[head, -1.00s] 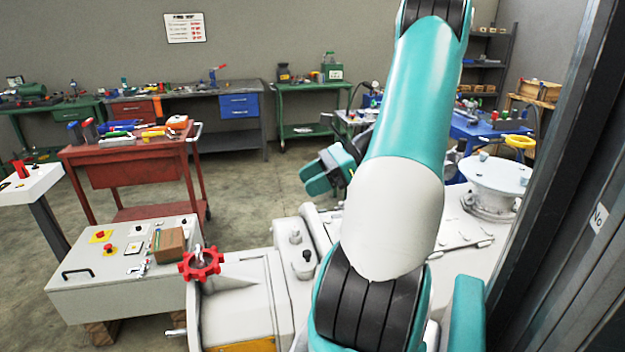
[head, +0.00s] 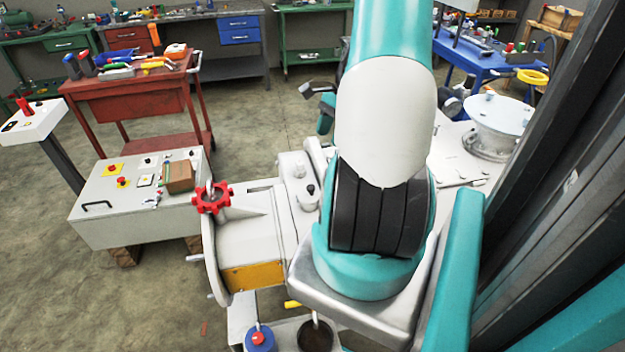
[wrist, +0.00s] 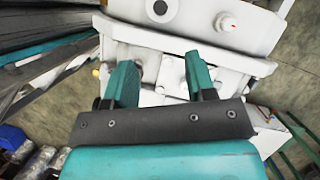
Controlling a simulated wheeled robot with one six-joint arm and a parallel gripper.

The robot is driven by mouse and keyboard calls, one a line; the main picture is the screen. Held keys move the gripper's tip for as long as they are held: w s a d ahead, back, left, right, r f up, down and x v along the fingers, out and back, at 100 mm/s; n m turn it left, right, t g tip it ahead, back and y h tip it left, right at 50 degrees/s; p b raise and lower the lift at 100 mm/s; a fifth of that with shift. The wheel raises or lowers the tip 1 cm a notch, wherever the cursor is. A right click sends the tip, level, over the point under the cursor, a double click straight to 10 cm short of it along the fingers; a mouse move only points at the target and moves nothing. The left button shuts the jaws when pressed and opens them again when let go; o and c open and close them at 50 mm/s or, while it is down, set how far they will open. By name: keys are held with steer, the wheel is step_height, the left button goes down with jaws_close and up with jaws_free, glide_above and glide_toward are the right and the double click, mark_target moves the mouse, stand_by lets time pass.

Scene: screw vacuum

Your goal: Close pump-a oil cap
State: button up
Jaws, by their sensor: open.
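The white pump body (head: 235,240) with a red handwheel (head: 211,198) stands at centre in the head view. Small fittings sit on its top, one white and one dark-topped knob (head: 311,191). I cannot tell which part is the oil cap, or which unit is pump-a. My gripper (wrist: 158,75) is open and empty in the wrist view, its two teal fingers apart in front of a white housing (wrist: 195,18). In the head view my arm mostly hides the gripper.
A grey control box (head: 135,205) with buttons stands left of the pump. A red trolley (head: 135,100) with tools is behind it. A dark upright frame (head: 560,170) closes off the right side. Floor is clear between trolley and benches.

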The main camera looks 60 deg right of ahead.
mark_target(311, 186)
steer(key=p+x, duration=0.2)
steer(key=x, duration=1.2)
steer(key=shift+w+a+f, duration=0.1)
steer(key=shift+f, duration=0.3)
